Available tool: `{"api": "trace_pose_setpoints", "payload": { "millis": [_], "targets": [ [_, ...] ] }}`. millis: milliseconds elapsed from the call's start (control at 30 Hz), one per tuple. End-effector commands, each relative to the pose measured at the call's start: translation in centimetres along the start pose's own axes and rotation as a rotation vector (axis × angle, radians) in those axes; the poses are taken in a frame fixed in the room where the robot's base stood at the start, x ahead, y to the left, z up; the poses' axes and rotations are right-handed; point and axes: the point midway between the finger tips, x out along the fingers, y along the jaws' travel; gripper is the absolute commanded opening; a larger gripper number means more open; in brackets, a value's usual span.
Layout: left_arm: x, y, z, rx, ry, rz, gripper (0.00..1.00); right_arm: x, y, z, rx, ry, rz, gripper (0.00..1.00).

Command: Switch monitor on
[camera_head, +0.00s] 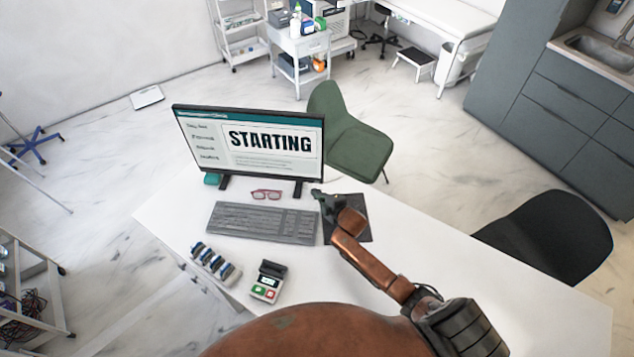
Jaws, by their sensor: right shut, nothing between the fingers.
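The monitor (249,143) stands on the white desk (440,285) at its far left side. Its screen is lit and shows the word "STARTING" with a teal bar on top and small lines of text at the left. My right gripper (318,196) is shut and empty, just below the monitor's lower right corner and over the edge of a dark mat (358,232). I cannot tell whether its tips touch the monitor. My left gripper is not in view.
A grey keyboard (262,223) and red glasses (266,194) lie before the monitor. A card terminal (268,283) and a row of several small rolls (215,263) sit near the front edge. A green chair (357,148) and a black chair (555,236) flank the desk. The desk's right part is clear.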

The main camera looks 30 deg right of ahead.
Motion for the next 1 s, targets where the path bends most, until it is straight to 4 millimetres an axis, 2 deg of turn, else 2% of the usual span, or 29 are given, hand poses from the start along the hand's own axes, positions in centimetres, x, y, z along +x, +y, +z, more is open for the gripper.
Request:
{"api": "trace_pose_setpoints", "payload": {
  "millis": [333, 1000],
  "targets": [
    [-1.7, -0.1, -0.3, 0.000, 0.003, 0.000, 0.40, -2.2, -1.4, -1.6, 0.002, -0.001, 0.001, 0.00],
    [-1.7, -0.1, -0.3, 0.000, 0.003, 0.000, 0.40, -2.4, -1.6, -1.6, -0.001, -0.001, 0.001, 0.00]
  ]
}}
